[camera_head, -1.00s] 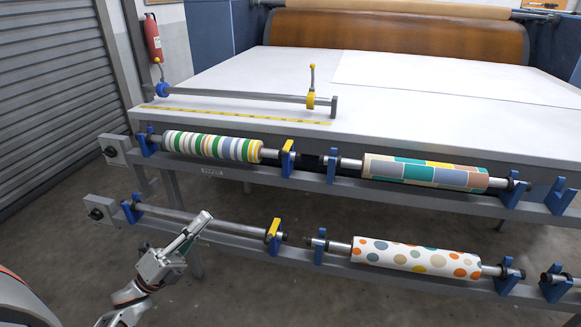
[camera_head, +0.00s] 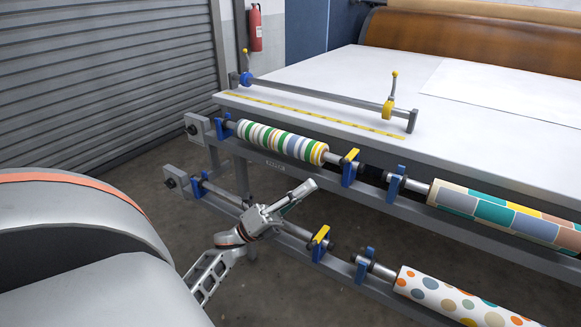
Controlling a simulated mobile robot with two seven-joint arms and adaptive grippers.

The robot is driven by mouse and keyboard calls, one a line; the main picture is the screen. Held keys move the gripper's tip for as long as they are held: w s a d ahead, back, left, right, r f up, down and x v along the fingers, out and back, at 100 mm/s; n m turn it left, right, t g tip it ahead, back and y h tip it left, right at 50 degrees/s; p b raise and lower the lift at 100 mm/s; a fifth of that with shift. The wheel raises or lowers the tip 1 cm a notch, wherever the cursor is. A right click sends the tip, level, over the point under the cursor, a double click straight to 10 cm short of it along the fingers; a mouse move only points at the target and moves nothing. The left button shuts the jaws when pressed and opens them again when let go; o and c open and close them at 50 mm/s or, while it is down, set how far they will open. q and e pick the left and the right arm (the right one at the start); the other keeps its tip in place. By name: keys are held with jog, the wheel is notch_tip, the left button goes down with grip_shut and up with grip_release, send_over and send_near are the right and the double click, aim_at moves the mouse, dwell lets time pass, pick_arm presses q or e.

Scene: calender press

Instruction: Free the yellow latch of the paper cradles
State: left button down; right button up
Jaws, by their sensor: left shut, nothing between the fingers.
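The upper yellow latch (camera_head: 351,155) lies across the top of a blue cradle at the right end of the striped roll (camera_head: 282,143). The lower yellow latch (camera_head: 321,234) sits on a blue cradle at the right end of a bare bar (camera_head: 296,231). My left gripper (camera_head: 304,187) is shut and empty. In the picture its tips show left of both latches, between the upper and lower rails, apart from them. The gripper and its wrist hide part of the lower bar. My right gripper is not in view.
A patchwork roll (camera_head: 506,213) lies on the upper rail and a dotted roll (camera_head: 455,298) on the lower one, both at the right. A white table (camera_head: 330,73) stands behind. A grey shutter (camera_head: 100,80) is at the left. Open floor shows before the rack.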

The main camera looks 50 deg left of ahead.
aim_at(349, 155)
pick_arm(q)
jog(key=p+x, duration=0.1)
jog(key=x, duration=0.6)
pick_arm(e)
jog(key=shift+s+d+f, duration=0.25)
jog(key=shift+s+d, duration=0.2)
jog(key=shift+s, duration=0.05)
pick_arm(q)
jog(key=shift+d, duration=0.1)
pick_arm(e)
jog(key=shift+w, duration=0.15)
